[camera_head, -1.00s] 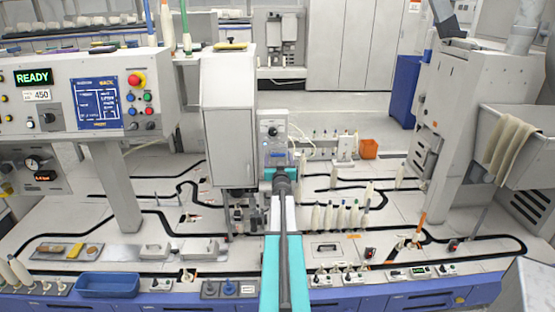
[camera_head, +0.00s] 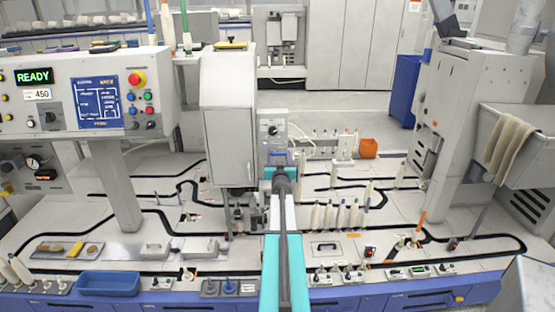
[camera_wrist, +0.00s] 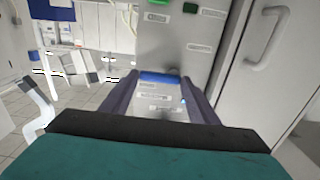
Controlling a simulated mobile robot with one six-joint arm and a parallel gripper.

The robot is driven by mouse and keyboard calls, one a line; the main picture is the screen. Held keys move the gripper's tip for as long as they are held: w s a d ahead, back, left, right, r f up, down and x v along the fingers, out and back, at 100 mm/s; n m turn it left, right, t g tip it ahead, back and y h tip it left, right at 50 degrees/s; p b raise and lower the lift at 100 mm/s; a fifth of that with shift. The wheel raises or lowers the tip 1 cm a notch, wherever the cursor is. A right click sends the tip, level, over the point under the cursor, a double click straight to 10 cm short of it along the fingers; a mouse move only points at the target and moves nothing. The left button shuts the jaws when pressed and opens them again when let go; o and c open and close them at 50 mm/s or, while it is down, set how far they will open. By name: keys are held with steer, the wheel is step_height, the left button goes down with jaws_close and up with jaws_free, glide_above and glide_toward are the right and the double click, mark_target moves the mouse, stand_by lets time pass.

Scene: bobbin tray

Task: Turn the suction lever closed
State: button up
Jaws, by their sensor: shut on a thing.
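The suction lever (camera_wrist: 160,77) shows in the wrist view as a short blue bar low on a light grey upright panel. My gripper (camera_wrist: 157,84) has one dark finger on each side of it and is shut on it. In the head view, my arm reaches away from me down the middle, and my gripper (camera_head: 281,168) is at the front of a grey control box (camera_head: 272,131) with a dark knob. A small blue strip of the lever (camera_head: 279,153) shows just above the gripper. The fingers' exact contact with the lever is hard to make out.
A tall grey housing (camera_head: 228,120) stands close to the left of my arm. Several upright bobbins (camera_head: 341,217) stand to the right on the light machine deck. A blue tray (camera_head: 107,284) lies at the front left. In the wrist view, a grey door with a handle (camera_wrist: 266,40) is at right.

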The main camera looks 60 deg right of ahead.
steer(key=shift+d+m, duration=0.2)
steer(key=shift+m, duration=0.1)
steer(key=m, duration=0.4)
steer(key=shift+w+f, duration=0.1)
steer(key=shift+f, duration=0.25)
steer(key=shift+w+a+f+m+b, duration=0.2)
steer(key=shift+w+f+m+b, duration=0.1)
steer(key=shift+m, duration=1.95)
steer(key=shift+w+a+f+m+b, duration=0.2)
steer(key=shift+m+b, duration=0.15)
steer(key=shift+m, duration=1.85)
steer(key=shift+w+a+f+m+b, duration=0.15)
steer(key=shift+w+f+m+b, duration=0.15)
steer(key=shift+m, duration=1.95)
steer(key=o, duration=1)
steer(key=shift+o, duration=0.2)
